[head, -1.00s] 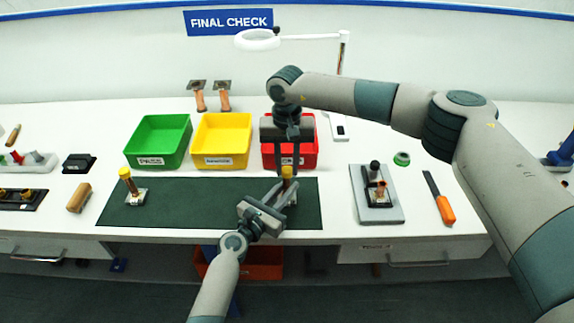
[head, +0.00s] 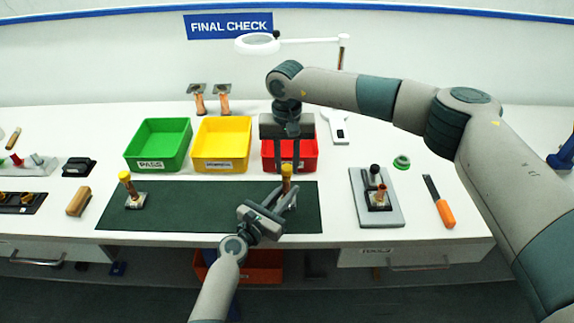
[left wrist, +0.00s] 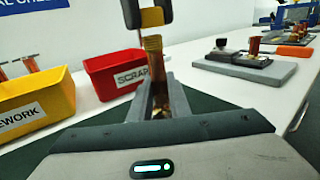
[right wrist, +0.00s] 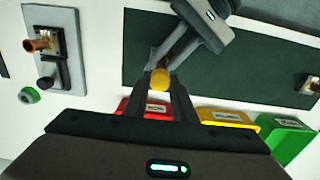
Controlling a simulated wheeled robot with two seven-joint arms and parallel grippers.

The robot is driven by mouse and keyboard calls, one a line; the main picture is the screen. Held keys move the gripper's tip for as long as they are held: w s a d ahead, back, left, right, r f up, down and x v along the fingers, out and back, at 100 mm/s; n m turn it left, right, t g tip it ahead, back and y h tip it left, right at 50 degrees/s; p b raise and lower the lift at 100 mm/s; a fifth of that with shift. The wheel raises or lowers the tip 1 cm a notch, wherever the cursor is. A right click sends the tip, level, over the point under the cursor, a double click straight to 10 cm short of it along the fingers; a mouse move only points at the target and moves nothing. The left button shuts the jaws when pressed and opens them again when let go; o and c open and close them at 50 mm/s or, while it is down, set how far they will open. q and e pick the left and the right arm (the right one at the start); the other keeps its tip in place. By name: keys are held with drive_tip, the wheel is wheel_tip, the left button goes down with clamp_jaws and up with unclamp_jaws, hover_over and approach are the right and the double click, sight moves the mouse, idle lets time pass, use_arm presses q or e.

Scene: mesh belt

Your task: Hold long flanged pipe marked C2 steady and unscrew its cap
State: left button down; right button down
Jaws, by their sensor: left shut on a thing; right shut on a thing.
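A copper-coloured pipe (left wrist: 153,50) stands upright at the right part of the dark green mat (head: 220,215). My left gripper (head: 284,205) is shut on it from the front. The yellow cap (head: 287,169) is at the pipe's top; my right gripper (right wrist: 163,85), reaching from above, is shut on it. In the left wrist view the cap (left wrist: 152,17) sits between the right fingertips, with a narrow gap showing above the pipe's top. The pipe's flange is mostly hidden by my left fingers. No C2 mark is legible.
A second yellow-capped pipe (head: 130,188) stands at the mat's left. Green (head: 150,163), yellow (head: 221,162) and red (head: 275,166) bins stand behind the mat. To the right are a grey plate with a fixture (head: 360,215) and an orange-handled tool (head: 444,213). The mat's middle is clear.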

sight(287, 167)
drive_tip(key=shift+r, duration=0.1)
idle(0.3)
drive_tip(key=shift+r, duration=1.95)
use_arm(q)
drive_tip(key=c, duration=1.6)
unclamp_jaws()
drive_tip(key=shift+s+a, duration=0.1)
drive_tip(key=b+v, duration=0.1)
drive_tip(key=v, duration=1)
drive_tip(key=shift+s+a, duration=0.2)
drive_tip(key=shift+s, duration=0.15)
use_arm(e)
drive_tip(key=shift+f, duration=0.55)
